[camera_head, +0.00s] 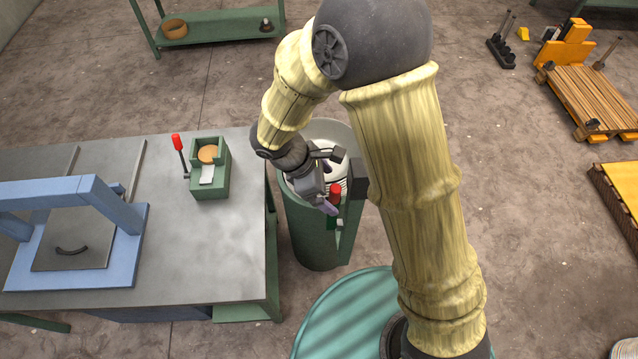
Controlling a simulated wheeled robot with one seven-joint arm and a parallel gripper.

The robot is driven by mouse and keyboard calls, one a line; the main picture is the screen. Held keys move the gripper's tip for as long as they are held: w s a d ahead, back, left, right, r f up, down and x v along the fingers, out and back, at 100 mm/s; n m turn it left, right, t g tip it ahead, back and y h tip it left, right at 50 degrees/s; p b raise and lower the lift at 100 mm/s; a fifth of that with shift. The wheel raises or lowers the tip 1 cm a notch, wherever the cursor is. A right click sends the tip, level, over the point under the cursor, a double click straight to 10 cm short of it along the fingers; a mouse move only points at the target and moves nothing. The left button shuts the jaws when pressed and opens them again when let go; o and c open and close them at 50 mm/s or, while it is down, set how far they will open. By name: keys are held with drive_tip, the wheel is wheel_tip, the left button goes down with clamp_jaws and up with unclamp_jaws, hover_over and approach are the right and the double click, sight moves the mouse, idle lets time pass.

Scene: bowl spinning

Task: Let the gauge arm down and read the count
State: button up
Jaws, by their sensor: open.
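My gripper (329,203) is open, over the front right part of a tall green drum (308,232), reached from above. A red knob (335,188) shows right beside my fingers; I cannot tell whether they touch it. It may belong to the gauge arm, whose length is mostly hidden by my wrist. A white, ridged round piece (333,168) shows inside the drum behind my gripper. No count can be read in this view.
A grey table (215,255) stands left of the drum, with a green box (209,181), a red-tipped lever (177,142) and a blue frame (130,215). A green shelf (228,28) is at the back. An orange pallet cart (592,95) is at right; open floor lies between.

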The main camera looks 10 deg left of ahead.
drive_tip(key=shift+b+x, duration=0.9)
drive_tip(key=shift+x, duration=0.8)
drive_tip(key=shift+a, duration=0.1)
drive_tip(key=shift+w+a+r+p, duration=0.15)
drive_tip(key=shift+w+p, duration=0.2)
drive_tip(key=shift+w, duration=0.3)
drive_tip(key=shift+w+a, duration=0.2)
drive_tip(key=shift+w, duration=0.7)
